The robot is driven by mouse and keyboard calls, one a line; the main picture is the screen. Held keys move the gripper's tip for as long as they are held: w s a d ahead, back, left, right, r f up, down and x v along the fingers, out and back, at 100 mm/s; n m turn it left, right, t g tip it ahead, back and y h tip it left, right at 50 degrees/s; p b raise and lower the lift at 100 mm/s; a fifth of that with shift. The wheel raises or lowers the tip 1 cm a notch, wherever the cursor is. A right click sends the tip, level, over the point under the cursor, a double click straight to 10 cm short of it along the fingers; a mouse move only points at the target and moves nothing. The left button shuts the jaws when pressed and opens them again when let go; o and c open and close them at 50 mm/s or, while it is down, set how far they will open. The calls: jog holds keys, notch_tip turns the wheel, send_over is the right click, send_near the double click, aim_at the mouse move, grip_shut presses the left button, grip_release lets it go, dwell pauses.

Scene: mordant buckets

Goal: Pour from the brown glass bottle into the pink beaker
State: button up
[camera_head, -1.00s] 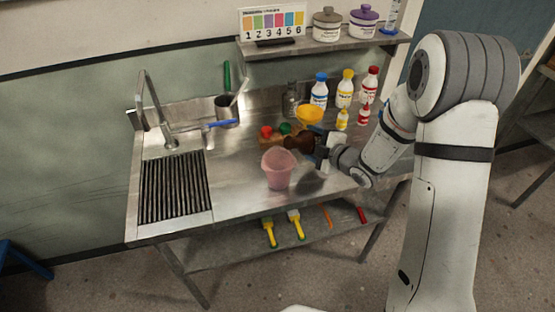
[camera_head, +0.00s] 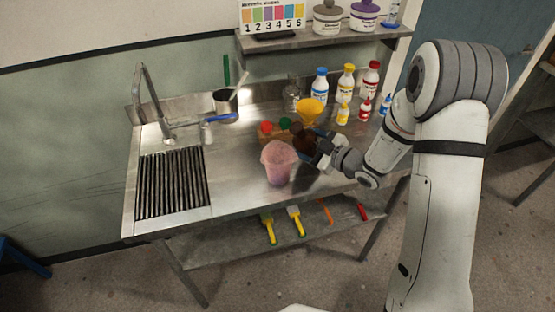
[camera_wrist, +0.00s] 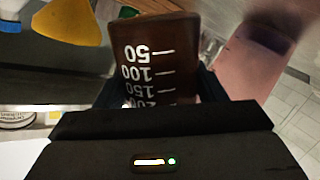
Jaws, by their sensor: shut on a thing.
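The brown glass bottle (camera_head: 304,143) is held by my gripper (camera_head: 322,149), to the right of and above the pink beaker (camera_head: 277,164). In the wrist view the brown bottle (camera_wrist: 150,62) sits between my fingers, with its white scale marks reading upside down. Its mouth cannot be made out, and I cannot tell how far it is tilted. The beaker stands upright on the steel bench, with a darker pink-purple lower part. The beaker (camera_wrist: 248,68) shows right of the bottle in the wrist view, apart from it. No pouring stream is visible.
The steel bench (camera_head: 235,172) is clear left of the beaker. A yellow funnel (camera_head: 310,109) and a wooden block with red and green tops (camera_head: 265,138) stand behind the bottle. Several squeeze bottles stand back right. The sink drainer (camera_head: 172,184) is left.

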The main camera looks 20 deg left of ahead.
aim_at(313, 132)
jog(key=shift+m, duration=0.7)
jog(key=r+p, duration=0.4)
jog(key=shift+w+d+r, duration=0.15)
jog(key=shift+d+r, duration=0.05)
jog(key=shift+r, duration=0.05)
notch_tip(313, 132, down, 3)
jog(key=shift+w+m+y+b, duration=0.1)
jog(key=shift+m+y+b, duration=0.4)
jog(key=shift+m+b, duration=0.5)
jog(key=shift+w+r, duration=0.15)
jog(key=shift+r, duration=0.2)
jog(key=shift+d+r+m+y+p, duration=0.1)
jog(key=shift+r+m+y+p, duration=0.25)
jog(key=shift+m, duration=0.35)
notch_tip(313, 132, up, 6)
jog(key=p, duration=0.2)
jog(key=shift+r+p, duration=0.1)
jog(key=shift+p, duration=0.25)
